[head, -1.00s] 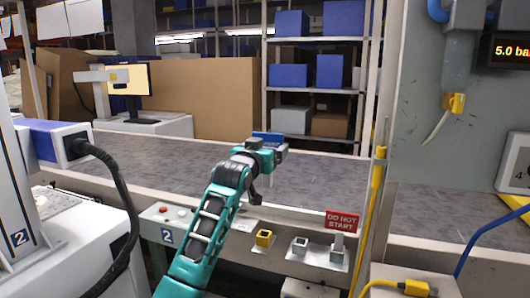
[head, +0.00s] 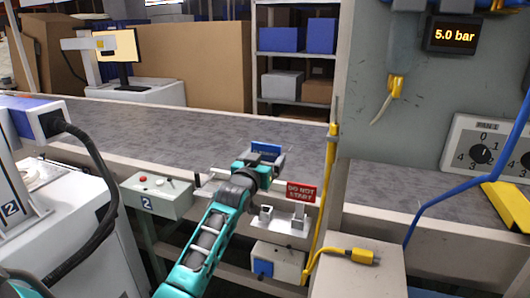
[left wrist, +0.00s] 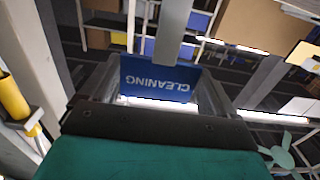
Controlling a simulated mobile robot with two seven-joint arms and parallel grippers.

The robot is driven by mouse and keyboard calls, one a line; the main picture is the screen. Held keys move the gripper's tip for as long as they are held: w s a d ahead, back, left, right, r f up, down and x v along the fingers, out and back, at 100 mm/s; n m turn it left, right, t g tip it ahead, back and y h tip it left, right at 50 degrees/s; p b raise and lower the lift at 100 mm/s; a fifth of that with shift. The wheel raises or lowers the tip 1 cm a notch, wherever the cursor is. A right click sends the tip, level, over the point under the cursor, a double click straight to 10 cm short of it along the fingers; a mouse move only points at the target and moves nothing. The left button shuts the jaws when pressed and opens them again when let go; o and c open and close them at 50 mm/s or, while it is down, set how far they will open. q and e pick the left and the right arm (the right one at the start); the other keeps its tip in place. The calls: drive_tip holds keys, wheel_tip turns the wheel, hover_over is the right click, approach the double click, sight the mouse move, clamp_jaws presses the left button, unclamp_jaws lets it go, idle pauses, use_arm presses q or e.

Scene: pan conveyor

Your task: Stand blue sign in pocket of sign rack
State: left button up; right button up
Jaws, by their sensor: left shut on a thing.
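The blue sign (head: 266,148) is held in my left gripper (head: 262,164), above and behind the sign rack in the head view. In the left wrist view the sign (left wrist: 158,80) sits between the fingers, its white word CLEANING upside down. The sign rack (head: 286,229) is on the front of the conveyor, below and right of the gripper. One grey pocket (head: 265,214) shows empty. A red DO NOT START sign (head: 302,191) stands in the pocket to its right. My forearm covers the rack's left part. The sign is apart from the rack. My right gripper is not in view.
The grey conveyor belt (head: 200,130) runs behind the rack. A button box (head: 157,196) is to the left. A yellow upright post (head: 330,175) stands close right of the red sign. A box with a blue front (head: 275,264) is below the rack.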

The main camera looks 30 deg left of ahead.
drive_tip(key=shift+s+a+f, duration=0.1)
use_arm(q)
drive_tip(key=shift+r+p, duration=0.1)
drive_tip(key=shift+p, duration=0.25)
wheel_tip(320, 180, down, 6)
drive_tip(key=b, duration=0.3)
drive_tip(key=shift+b, duration=0.35)
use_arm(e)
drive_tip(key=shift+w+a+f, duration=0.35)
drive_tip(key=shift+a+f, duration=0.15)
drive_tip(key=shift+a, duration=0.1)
use_arm(q)
drive_tip(key=shift+p, duration=0.3)
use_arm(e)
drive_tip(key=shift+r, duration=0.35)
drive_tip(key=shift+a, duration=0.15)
use_arm(q)
drive_tip(key=shift+p, duration=0.5)
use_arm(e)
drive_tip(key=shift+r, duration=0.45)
